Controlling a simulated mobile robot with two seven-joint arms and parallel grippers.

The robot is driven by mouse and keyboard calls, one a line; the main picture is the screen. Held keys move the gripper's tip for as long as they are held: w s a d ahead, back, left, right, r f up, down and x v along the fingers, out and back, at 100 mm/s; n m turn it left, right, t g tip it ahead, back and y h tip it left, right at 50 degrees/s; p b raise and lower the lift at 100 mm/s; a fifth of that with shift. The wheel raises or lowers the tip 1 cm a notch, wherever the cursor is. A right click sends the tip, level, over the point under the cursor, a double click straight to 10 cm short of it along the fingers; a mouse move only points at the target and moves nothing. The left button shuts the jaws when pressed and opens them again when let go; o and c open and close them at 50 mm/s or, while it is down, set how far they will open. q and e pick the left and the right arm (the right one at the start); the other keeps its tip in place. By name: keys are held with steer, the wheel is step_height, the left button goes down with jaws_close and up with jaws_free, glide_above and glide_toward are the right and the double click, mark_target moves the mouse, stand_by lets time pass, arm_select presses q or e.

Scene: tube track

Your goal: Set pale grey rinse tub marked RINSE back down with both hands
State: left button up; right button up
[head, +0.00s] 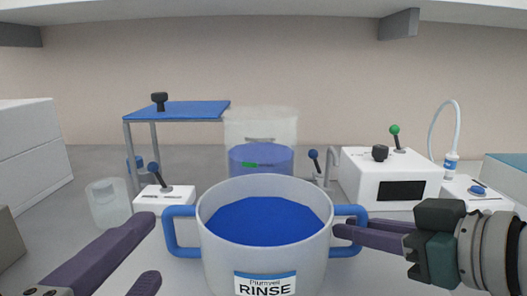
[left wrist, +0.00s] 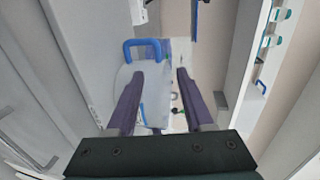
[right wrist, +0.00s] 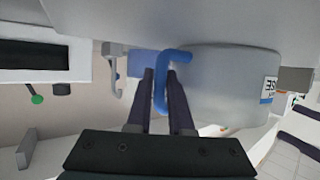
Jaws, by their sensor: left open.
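The pale grey rinse tub (head: 220,262) marked RINSE is upright in the middle of the head view, holding blue liquid (head: 265,220). It has a blue handle on each side. My left gripper (head: 150,248) is open and empty at the lower left, apart from the left handle (head: 170,232). That handle also shows beyond the fingers in the left wrist view (left wrist: 128,52). My right gripper (head: 342,233) is shut on the right handle (head: 358,217); the right wrist view shows the handle (right wrist: 160,90) between close fingers. The tub's base is cut off in the head view; I cannot tell whether it touches the counter.
Behind the tub stands a clear container (head: 262,127) with blue contents. A glass jar (head: 108,207) and a lever box (head: 164,199) are at left, beside a blue-topped stand (head: 180,110). A white machine (head: 385,185) with a green-knobbed lever is at right.

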steer(key=o, duration=0.5)
steer(key=p+v, duration=0.2)
steer(key=v, duration=0.8)
steer(key=shift+w, duration=0.1)
steer(key=shift+r, duration=0.1)
